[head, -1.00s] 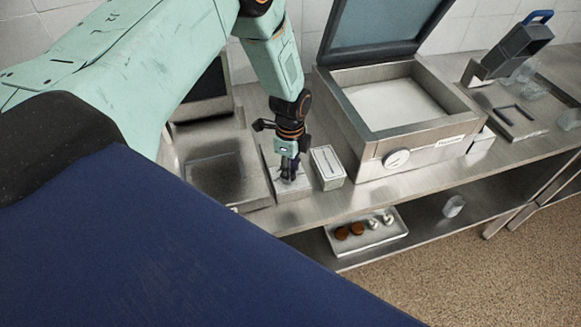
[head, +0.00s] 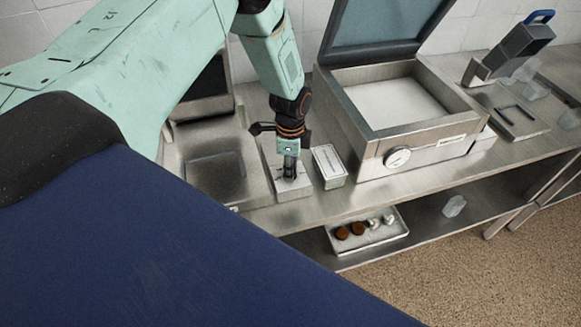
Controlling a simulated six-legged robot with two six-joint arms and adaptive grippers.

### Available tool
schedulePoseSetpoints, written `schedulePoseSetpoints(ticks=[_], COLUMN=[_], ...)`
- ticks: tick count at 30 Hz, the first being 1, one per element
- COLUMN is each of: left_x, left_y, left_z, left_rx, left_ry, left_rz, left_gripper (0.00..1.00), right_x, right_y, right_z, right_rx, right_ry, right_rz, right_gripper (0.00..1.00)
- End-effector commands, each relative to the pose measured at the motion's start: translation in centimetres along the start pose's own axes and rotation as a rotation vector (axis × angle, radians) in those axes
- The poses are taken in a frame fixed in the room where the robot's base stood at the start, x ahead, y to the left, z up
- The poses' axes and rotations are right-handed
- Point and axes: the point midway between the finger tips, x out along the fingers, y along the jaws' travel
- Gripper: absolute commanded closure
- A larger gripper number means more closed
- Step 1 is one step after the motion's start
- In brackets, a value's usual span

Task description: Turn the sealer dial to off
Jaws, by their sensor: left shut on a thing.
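My right gripper does not show.
A small white-topped box (head: 329,166) stands close right of the gripper. Farther right is a large open-lidded machine (head: 430,140) with a round white knob (head: 397,157). A dark blue-handled device (head: 517,50) stands far right. A tray (head: 368,232) with small items sits on the lower shelf.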

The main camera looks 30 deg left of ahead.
Motion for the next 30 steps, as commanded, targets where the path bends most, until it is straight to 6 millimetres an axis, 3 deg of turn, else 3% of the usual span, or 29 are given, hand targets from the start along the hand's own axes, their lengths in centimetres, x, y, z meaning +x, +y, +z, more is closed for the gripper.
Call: schedulePoseSetpoints(ticks=[30], left_x=[-0.34], left_y=[-0.57], left_z=[0.0], left_rx=[-0.962], left_ry=[0.007], left_rz=[-0.007], left_gripper=[1.0], right_x=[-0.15], right_y=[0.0], right_z=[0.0], right_rx=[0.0], right_ry=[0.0], right_rz=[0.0], right_gripper=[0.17])
